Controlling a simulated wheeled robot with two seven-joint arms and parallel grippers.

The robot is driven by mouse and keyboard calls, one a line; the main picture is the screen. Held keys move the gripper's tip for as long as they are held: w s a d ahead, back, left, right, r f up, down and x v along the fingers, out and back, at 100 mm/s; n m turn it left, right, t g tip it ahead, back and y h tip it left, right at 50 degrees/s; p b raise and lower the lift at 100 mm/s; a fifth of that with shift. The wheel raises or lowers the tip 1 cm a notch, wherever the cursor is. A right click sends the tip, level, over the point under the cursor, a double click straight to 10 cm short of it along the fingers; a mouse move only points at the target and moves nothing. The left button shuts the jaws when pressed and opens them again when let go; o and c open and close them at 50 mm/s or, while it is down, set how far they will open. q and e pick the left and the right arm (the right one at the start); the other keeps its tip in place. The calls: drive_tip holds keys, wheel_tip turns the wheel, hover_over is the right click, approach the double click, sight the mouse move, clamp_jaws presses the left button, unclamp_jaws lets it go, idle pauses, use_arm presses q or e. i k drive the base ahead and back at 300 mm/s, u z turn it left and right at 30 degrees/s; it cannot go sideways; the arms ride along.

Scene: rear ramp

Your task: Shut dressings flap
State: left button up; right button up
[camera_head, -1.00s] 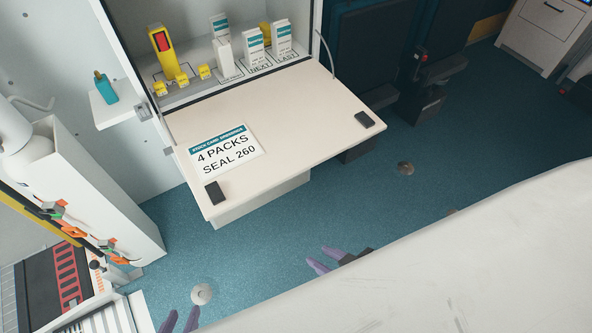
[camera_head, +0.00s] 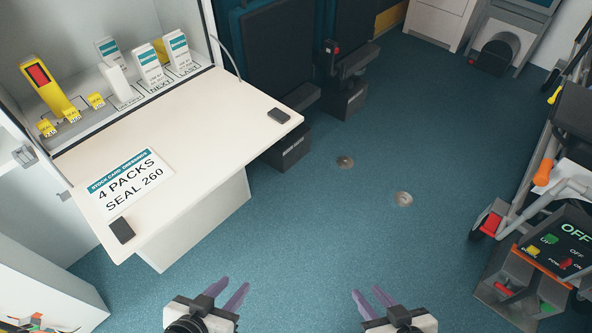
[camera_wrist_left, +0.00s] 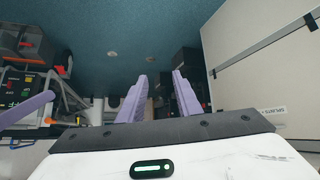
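My right gripper (camera_head: 366,291) is open and empty, farther right over the floor.
White and teal packs (camera_head: 149,64) and a yellow device (camera_head: 49,87) stand in the cabinet behind the flap. Dark seats (camera_head: 275,55) are beyond it. A wheeled stretcher or chair frame with a control panel (camera_head: 566,243) stands at right. Blue floor between is clear.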

sight(131, 179)
drive_tip(key=z, duration=1.35)
drive_tip(key=i, duration=0.9)
drive_tip(key=u, duration=2.9)
